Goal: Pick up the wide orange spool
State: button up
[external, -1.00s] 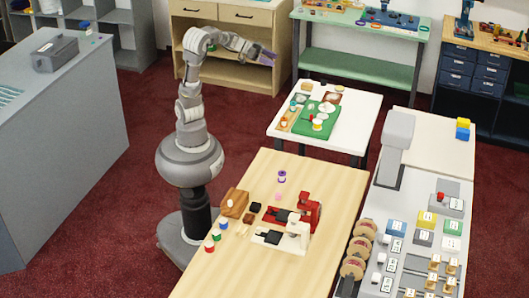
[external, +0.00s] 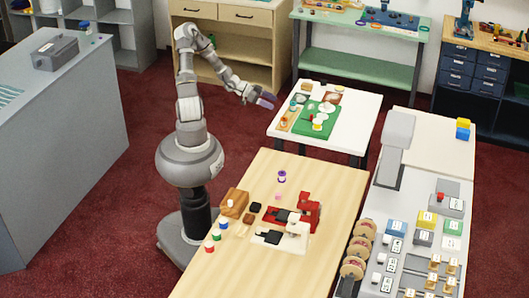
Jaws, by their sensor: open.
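My gripper (external: 266,100) is open and empty, in the air at the left edge of the small white table (external: 354,104). I cannot surely pick out a wide orange spool at this size. An orange-brown strip or tray (external: 289,119) with small items lies at the left of the white table. On the wooden table, a purple spool (external: 282,177) stands upright, and a small red-orange capped piece (external: 209,248) sits at the left edge.
A red sewing-machine-like object (external: 309,211) and a wooden block (external: 234,203) stand on the wooden table (external: 226,279). A grey upright machine (external: 394,150) stands to the right. Red carpet (external: 120,215) lies open around my base.

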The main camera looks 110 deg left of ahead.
send_near(284, 118)
notch_tip(284, 118, down, 2)
jog(key=w, duration=0.2)
jog(key=b+x, duration=0.4)
jog(key=x, duration=0.3)
jog(key=shift+w+a+f+b, duration=0.15)
jog(key=shift+w+f+b, duration=0.1)
jog(key=shift+w+b, duration=0.1)
jog(key=shift+r, duration=0.15)
jog(key=c, duration=1)
jog(key=shift+c, duration=0.2)
jog(key=shift+r, duration=0.1)
